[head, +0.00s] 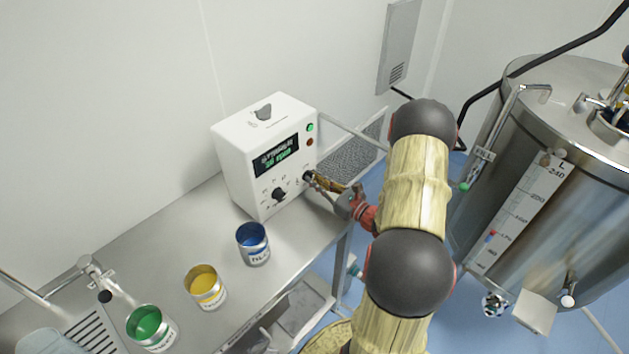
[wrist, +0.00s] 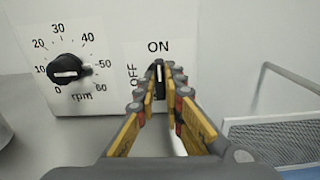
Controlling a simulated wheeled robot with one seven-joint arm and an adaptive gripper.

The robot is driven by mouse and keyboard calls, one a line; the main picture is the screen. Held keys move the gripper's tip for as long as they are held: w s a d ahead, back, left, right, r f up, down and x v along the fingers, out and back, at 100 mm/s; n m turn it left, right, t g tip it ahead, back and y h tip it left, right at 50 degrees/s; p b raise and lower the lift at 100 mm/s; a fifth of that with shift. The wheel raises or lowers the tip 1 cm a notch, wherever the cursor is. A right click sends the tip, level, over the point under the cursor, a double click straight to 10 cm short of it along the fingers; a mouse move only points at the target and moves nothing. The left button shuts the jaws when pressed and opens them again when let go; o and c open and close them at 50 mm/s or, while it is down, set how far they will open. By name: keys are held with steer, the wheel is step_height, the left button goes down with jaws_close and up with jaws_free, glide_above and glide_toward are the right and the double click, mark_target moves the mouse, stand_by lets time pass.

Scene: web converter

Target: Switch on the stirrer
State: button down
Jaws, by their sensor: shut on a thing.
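The white control box (head: 240,151) stands on the steel bench in the head view, with a lit green text display (head: 276,157) on its front. Its black ON/OFF switch knob (wrist: 159,76) shows in the wrist view below the word ON, with OFF printed sideways to its left. The knob stands upright, its light mark towards ON. My gripper (wrist: 159,82) is shut on the knob, one finger on each side; my gripper also shows in the head view (head: 316,179) at the box's lower right front. The rpm dial (wrist: 66,72) is left of the switch, its white mark nearly level.
Blue (head: 253,244), yellow (head: 205,287) and green (head: 151,327) paint tins stand on the bench (head: 190,225) before and left of the box. A large steel tank (head: 545,200) stands at right. A mesh panel (head: 350,158) is right of the box.

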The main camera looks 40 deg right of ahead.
steer(key=shift+r, duration=0.15)
steer(key=c, duration=1.9)
jaws_free()
steer(key=shift+a, duration=0.1)
steer(key=s, duration=1.2)
steer(key=shift+d, duration=0.4)
